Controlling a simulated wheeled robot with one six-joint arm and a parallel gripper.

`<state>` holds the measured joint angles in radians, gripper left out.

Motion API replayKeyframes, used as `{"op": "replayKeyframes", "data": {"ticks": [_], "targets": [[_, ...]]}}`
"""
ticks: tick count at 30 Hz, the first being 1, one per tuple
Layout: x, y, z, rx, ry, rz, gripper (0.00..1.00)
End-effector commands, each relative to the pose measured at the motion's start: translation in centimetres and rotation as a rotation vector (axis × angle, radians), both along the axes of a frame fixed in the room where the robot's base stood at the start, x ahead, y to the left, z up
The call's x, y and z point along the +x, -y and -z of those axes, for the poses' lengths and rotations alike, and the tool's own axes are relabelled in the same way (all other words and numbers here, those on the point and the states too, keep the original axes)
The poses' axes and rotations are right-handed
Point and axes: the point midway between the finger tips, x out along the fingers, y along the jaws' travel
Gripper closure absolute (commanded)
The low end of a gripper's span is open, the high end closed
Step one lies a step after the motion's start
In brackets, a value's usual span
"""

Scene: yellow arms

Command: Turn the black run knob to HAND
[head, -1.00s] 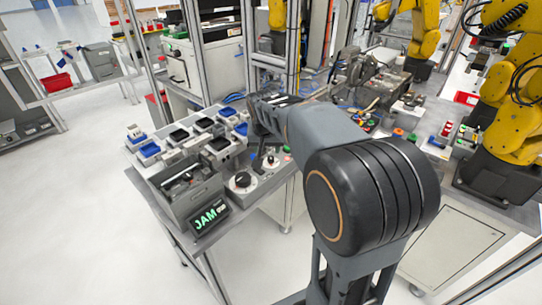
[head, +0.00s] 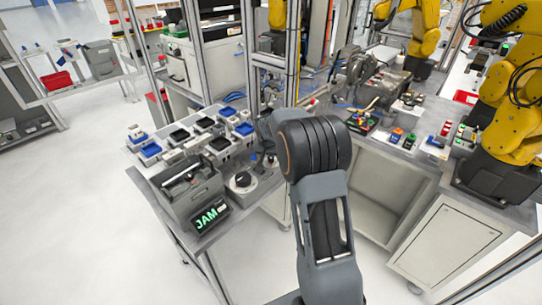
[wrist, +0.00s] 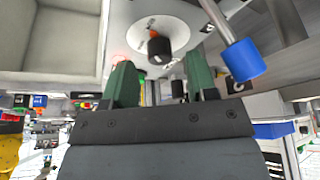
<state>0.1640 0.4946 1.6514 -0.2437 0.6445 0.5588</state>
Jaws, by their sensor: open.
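A black knob with an orange mark (wrist: 158,46) sits on a round white plate (wrist: 133,38) in the wrist view. A black knob on a white disc (head: 243,180) also shows on the bench in the head view, behind the JAM display. My gripper (wrist: 160,82) is open, its two green fingers apart with nothing held between them. In the wrist view the marked knob lies just beyond the fingertips, between their lines. A smaller dark piece (wrist: 178,89) shows between the fingers. I cannot read any HAND label. In the head view my arm partly hides the gripper area.
A lit JAM display (head: 208,215) stands at the bench's front edge beside a grey bin (head: 192,192). A blue-ended rod (wrist: 243,60) is close to the right finger in the wrist view. Several blue and black trays line the bench behind.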

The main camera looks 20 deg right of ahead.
Motion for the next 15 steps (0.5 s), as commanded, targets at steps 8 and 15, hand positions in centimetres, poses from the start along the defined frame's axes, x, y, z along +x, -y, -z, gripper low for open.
{"op": "replayKeyframes", "data": {"ticks": [8,15], "targets": [[0.6,0.4,1.7,0.000,0.000,0.000,0.47],[0.7,0.4,1.8,-0.001,0.001,0.000,0.47]]}}
